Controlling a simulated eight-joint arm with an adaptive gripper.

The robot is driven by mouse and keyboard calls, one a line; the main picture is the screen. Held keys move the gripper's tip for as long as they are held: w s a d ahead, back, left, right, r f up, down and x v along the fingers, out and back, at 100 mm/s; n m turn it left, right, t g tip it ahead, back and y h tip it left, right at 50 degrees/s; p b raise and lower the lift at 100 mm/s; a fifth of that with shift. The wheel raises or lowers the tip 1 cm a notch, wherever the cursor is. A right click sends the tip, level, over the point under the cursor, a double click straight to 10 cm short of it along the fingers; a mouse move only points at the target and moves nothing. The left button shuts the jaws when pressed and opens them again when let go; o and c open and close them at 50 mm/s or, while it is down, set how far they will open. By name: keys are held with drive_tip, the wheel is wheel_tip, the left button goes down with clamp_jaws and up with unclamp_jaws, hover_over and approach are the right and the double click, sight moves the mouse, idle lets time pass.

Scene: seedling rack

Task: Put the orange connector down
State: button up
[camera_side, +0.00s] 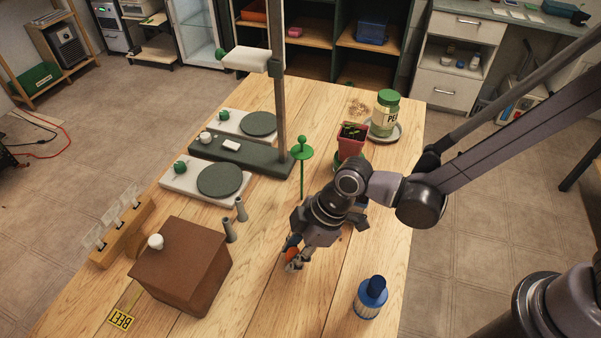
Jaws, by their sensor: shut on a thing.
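The orange connector (291,253) shows as a small orange patch between the fingers of my gripper (293,260). My gripper points down over the front middle of the wooden table (262,300) and is shut on the connector. Most of the connector is hidden by the fingers. I cannot tell whether it touches the table top.
A brown box (180,265) and two grey pegs (234,220) stand left of my gripper. A green stand (302,155), a potted seedling (351,140) and a green-lidded jar (386,112) are behind. Table in front is clear.

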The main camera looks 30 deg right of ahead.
drive_tip(key=shift+f, duration=0.15)
drive_tip(key=o, duration=0.8)
drive_tip(key=shift+o, duration=0.2)
drive_tip(key=v, duration=1.2)
drive_tip(key=s+d+r+m+t+h, duration=0.1)
drive_tip(key=d+m, duration=0.6)
drive_tip(key=d, duration=0.7)
drive_tip(key=s+d+r+m+t+h, duration=0.1)
drive_tip(key=d+r+m+t+h, duration=0.2)
drive_tip(key=d+m, duration=0.4)
drive_tip(key=d+r+t, duration=0.1)
drive_tip(key=d+r, duration=0.1)
drive_tip(key=d, duration=0.5)
drive_tip(key=shift+d+m+t+h, duration=0.3)
drive_tip(key=shift+m+t, duration=0.1)
drive_tip(key=shift+s, duration=0.1)
